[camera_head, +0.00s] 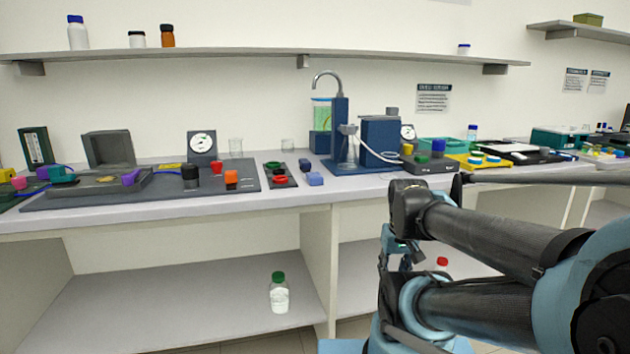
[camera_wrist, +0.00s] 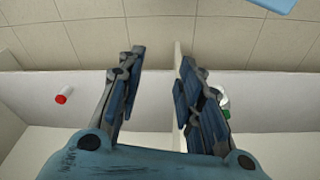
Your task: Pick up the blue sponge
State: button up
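A small blue block that looks like the blue sponge (camera_head: 314,179) lies on the bench top near its front edge, left of the blue apparatus with the tap. It does not show in the wrist view. My gripper (camera_wrist: 161,57) is open and empty in the wrist view, its two fingers apart over the lower shelf and tiled floor. In the head view my arm reaches in from the right, in front of the bench. My gripper is low there, below the bench top and right of the sponge, mostly hidden by arm links.
A dark tray with red and green rings (camera_head: 281,176) stands just left of the sponge. The blue tap apparatus (camera_head: 379,141) stands to its right. A green-capped bottle (camera_head: 279,293) is on the lower shelf. A red-capped bottle shows in the wrist view (camera_wrist: 63,96).

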jog(key=shift+o, duration=0.8)
jog(key=o, duration=0.9)
jog(key=shift+s+a+r+n, duration=0.1)
jog(key=shift+r+n, duration=0.05)
jog(key=shift+r, duration=0.3)
jog(key=shift+s+a+r+n, duration=0.1)
jog(key=shift+r+n, duration=0.05)
jog(key=shift+r, duration=0.3)
jog(key=shift+o, duration=1)
jog(key=shift+w+a+r+n, duration=0.15)
jog(key=shift+w+r, duration=0.2)
jog(key=shift+r, duration=0.1)
jog(key=shift+w+a+r+n, duration=0.15)
jog(key=shift+w+r, duration=0.15)
jog(key=shift+r, duration=0.15)
notch_tip(320, 180, up, 29)
jog(key=n+g+y, duration=0.3)
jog(key=n+y, duration=0.1)
jog(key=n, duration=1.6)
send_over(315, 174)
jog(key=w+d, duration=0.1)
jog(key=d, duration=0.6)
jog(key=x, duration=1.1)
jog(key=a+x, duration=0.1)
jog(key=x, duration=0.4)
jog(key=shift+s, duration=0.15)
